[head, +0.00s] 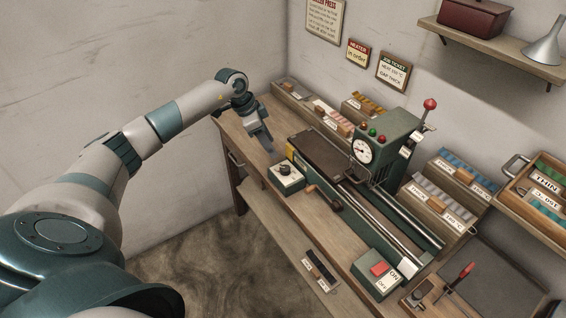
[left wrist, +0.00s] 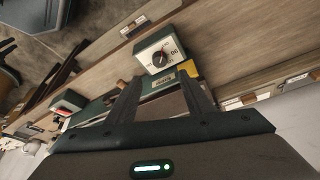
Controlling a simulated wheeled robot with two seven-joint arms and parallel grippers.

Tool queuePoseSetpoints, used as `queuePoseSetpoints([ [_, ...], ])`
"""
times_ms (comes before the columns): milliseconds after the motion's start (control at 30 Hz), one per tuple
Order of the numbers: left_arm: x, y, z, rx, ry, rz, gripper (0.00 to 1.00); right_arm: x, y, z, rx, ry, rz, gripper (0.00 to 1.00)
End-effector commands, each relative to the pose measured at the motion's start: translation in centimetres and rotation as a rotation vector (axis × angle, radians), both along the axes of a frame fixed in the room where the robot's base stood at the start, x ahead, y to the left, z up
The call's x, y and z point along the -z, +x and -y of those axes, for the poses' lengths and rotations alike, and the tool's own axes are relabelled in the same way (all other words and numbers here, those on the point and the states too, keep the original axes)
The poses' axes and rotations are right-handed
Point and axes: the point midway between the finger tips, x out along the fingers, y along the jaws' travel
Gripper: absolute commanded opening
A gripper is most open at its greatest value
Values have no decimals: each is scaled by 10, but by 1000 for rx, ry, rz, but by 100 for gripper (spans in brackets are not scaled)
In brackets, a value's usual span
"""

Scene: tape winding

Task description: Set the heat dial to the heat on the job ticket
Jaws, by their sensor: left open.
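The heat dial (head: 285,170) is a black knob on a pale-topped green box near the front edge of the bench. It also shows in the left wrist view (left wrist: 160,59), just beyond the fingertips, with a printed scale too small to read surely. The job ticket (head: 394,72) hangs on the back wall; it has a HEAT line and a GAP line, but the figure is too small to read surely. My left gripper (head: 264,140) is open and empty above the bench's left end, behind and left of the dial box, not touching it. My right gripper is not in view.
A green press (head: 385,143) with a round gauge and red-knobbed lever stands right of the dial. A switch box (head: 377,281) with a red button sits at the front right. Sample trays (head: 430,207) line the back. Bare wood (head: 243,148) lies at the left end.

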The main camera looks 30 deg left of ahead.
Motion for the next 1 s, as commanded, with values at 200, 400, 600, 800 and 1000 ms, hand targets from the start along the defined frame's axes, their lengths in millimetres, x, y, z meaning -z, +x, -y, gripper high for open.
queuePoseSetpoints([
  [200, 35, 10, 12, 1, -2, -4, 47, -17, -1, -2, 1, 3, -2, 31],
  [400, 69, 20, 22, -2, -2, -3, 47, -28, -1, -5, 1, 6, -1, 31],
  [600, 95, 28, 29, 0, -2, -2, 47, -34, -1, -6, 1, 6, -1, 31],
  [800, 108, 32, 32, 1, 0, 0, 47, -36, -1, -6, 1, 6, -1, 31],
  [1000, 110, 32, 32, 1, 0, 0, 47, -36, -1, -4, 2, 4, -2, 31],
])
